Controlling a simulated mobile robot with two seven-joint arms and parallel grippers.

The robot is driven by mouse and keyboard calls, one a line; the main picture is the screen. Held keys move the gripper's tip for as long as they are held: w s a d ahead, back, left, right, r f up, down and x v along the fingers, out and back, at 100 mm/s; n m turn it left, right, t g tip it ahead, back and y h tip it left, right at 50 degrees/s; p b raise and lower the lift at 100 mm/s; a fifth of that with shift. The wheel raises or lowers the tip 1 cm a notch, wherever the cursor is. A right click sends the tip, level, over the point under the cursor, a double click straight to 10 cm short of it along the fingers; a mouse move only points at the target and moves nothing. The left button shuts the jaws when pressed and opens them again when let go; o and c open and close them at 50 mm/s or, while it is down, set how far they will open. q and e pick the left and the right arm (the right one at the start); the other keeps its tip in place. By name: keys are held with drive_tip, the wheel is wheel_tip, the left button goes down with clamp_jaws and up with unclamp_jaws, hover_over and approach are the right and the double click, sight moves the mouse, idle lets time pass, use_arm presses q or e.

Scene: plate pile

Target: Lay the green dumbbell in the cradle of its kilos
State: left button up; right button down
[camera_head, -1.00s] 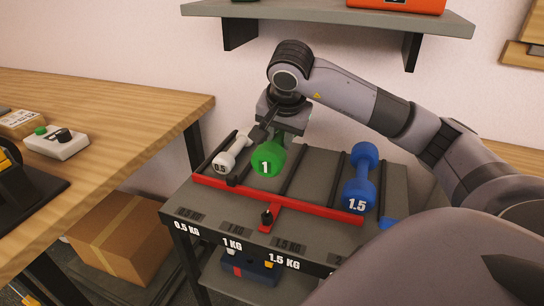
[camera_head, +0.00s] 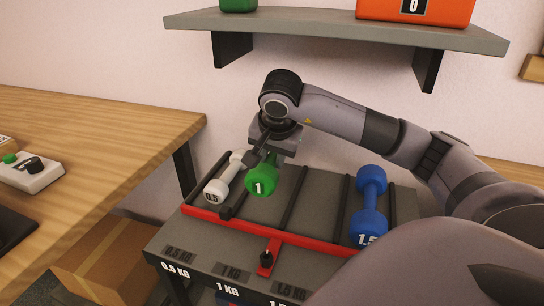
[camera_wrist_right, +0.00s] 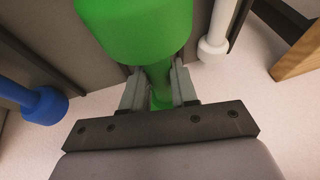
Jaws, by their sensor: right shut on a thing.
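The green dumbbell (camera_head: 261,181), marked 1, is in my right gripper (camera_head: 274,154), over the second bay of the grey rack, between two dark dividers. The wrist view shows both fingers (camera_wrist_right: 160,88) shut around its green handle, with the large green head (camera_wrist_right: 135,28) beyond them. I cannot tell whether it rests on the rack (camera_head: 318,200) or is held slightly above it. The "1 KG" label (camera_head: 228,288) is on the rack's front edge. My left gripper is not in view.
A white dumbbell (camera_head: 225,181) marked 0.5 lies just left of the green one. A blue dumbbell (camera_head: 370,205) marked 1.5 lies to the right; the bay between green and blue is empty. A red rail (camera_head: 320,237) crosses in front. A wall shelf (camera_head: 330,32) hangs above.

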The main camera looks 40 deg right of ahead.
drive_tip(key=shift+f+b, duration=0.4)
drive_tip(key=shift+f, duration=2.7)
drive_tip(key=c, duration=1.2)
unclamp_jaws()
drive_tip(key=shift+f, duration=0.2)
drive_tip(key=o, duration=0.3)
drive_tip(key=shift+o, duration=0.2)
